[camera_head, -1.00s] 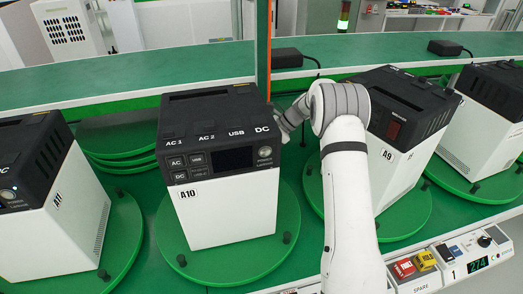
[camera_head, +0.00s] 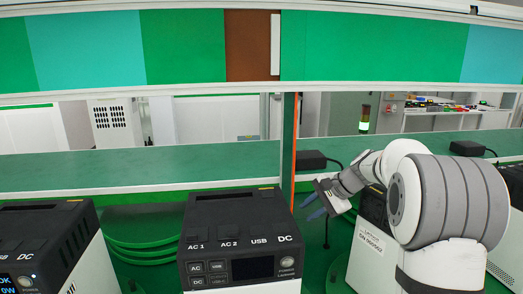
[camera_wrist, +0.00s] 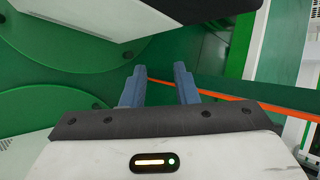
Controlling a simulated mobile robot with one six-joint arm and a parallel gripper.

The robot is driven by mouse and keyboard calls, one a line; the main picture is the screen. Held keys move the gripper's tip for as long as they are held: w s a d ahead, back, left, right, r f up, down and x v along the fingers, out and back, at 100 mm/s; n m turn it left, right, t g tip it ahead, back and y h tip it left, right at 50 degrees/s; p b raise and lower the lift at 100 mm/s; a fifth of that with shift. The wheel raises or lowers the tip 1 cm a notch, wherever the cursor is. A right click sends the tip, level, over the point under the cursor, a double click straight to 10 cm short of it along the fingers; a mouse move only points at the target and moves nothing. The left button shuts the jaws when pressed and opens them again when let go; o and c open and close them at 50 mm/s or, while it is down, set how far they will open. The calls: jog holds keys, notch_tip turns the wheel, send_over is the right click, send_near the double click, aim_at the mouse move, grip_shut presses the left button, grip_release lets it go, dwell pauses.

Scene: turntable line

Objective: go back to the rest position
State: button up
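My gripper (camera_head: 314,205) is in the head view, right of the middle, raised beside the power unit with AC 1, AC 2, USB and DC on its top. In the wrist view my gripper (camera_wrist: 160,84) shows two blue-grey fingers standing apart with nothing between them. It is open and empty. The black-topped power unit (camera_head: 240,230) stands left of my gripper, apart from it; its lower part is cut off by the picture's edge. My arm hides most of another unit on the right.
Another unit (camera_head: 45,240) stands at the left. Green discs (camera_head: 140,235) show between the units. A green shelf (camera_head: 150,163) runs behind, with a black adapter (camera_head: 311,159) on it. An orange-edged post (camera_head: 289,140) rises behind my gripper. A coloured panel (camera_head: 380,45) spans the top.

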jog(key=s+f+n+h, duration=0.2)
jog(key=s+n, duration=0.3)
jog(key=s, duration=1.2)
jog(key=s+f+n+h, duration=0.2)
jog(key=s+n+h, duration=0.3)
jog(key=s, duration=1.1)
jog(key=shift+s+d+n+g+b, duration=0.3)
jog(key=shift+s+d+b, duration=0.1)
jog(key=shift+d, duration=0.05)
